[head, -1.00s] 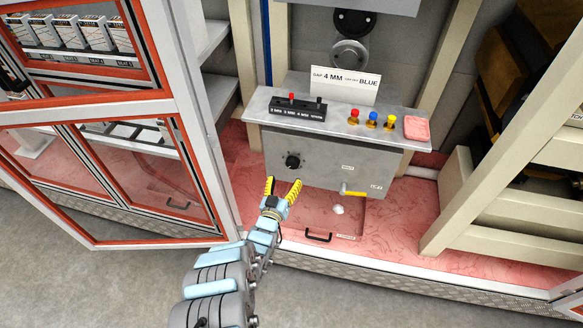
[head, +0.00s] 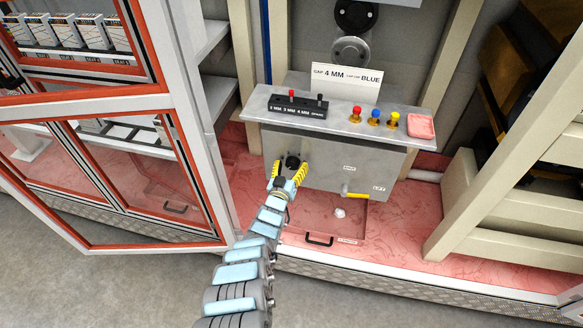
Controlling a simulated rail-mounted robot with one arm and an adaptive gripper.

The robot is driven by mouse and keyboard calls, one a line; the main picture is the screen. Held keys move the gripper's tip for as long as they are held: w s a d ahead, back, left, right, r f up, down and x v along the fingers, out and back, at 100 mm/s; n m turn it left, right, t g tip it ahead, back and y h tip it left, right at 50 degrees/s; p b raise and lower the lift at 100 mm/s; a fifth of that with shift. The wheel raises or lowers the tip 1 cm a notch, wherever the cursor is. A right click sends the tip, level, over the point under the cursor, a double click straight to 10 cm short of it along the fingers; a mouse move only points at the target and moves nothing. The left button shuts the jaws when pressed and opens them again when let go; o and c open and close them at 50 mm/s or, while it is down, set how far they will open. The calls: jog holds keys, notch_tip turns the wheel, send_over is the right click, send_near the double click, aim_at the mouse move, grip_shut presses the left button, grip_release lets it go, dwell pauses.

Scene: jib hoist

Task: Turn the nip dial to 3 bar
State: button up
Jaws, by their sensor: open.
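The nip dial (head: 293,161) is a round black knob on the left part of the grey panel front (head: 335,160). My gripper (head: 289,168) has yellow-ribbed fingers and is open. Its fingertips stand on the left and right of the dial, seemingly around it; I cannot tell whether they touch it. The dial's scale and pointer are too small to read.
A yellow-handled lift lever (head: 356,195) sits at the panel's lower right. On the shelf above are a black slotted block (head: 298,107), red, blue and yellow knobs (head: 374,117), a pink cloth (head: 420,126) and a sign (head: 345,80). A red-framed door (head: 160,170) stands left.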

jog(key=shift+w, duration=0.15)
jog(key=shift+c, duration=0.3)
jog(key=c, duration=1.2)
jog(key=shift+o, duration=0.2)
jog(key=shift+m, duration=0.3)
